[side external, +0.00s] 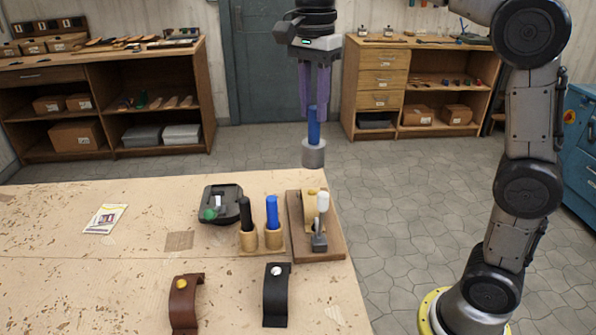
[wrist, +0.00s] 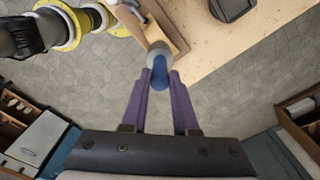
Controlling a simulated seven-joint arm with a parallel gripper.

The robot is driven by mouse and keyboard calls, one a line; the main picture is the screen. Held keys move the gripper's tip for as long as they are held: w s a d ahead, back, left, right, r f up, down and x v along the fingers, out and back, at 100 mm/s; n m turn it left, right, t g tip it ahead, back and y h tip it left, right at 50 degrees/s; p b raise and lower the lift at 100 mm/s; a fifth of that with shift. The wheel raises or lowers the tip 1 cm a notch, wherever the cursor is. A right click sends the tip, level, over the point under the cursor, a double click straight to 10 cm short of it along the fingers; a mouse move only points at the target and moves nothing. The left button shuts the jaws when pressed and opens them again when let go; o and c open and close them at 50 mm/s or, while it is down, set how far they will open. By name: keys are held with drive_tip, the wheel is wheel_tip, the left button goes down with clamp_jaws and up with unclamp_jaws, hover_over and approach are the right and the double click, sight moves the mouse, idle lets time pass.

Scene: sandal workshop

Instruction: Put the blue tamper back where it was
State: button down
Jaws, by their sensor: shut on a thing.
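The blue tamper (side external: 314,152) has a blue handle and a grey cylindrical head. It hangs upright in my gripper (side external: 314,110), head down, in the air above and behind the far right corner of the table. My gripper's purple fingers are shut on the blue handle. In the wrist view the tamper (wrist: 160,76) sits between the fingertips (wrist: 160,84), with its grey head beyond them. A wooden holder (side external: 262,251) on the table carries a black-handled and a blue-handled tool upright. Beside it is a wooden board (side external: 318,253) with a small wooden stand and a white-handled tool with a grey head.
A dark tray (side external: 236,214) with a green item stands left of the holder. A brown strap (side external: 185,305) and a black strap (side external: 277,300) stand near the front. A packet (side external: 105,218) lies at left. The left and middle table are mostly clear.

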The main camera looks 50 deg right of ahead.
drive_tip(key=shift+d+f, duration=0.1)
drive_tip(key=shift+f, duration=0.25)
drive_tip(key=shift+w+f, duration=0.15)
drive_tip(key=shift+w, duration=0.05)
drive_tip(key=w+f, duration=1.2)
drive_tip(key=w, duration=0.1)
drive_tip(key=shift+w+f, duration=0.3)
drive_tip(key=shift+f, duration=0.2)
drive_tip(key=c, duration=0.7)
unclamp_jaws()
drive_tip(key=shift+f, duration=0.1)
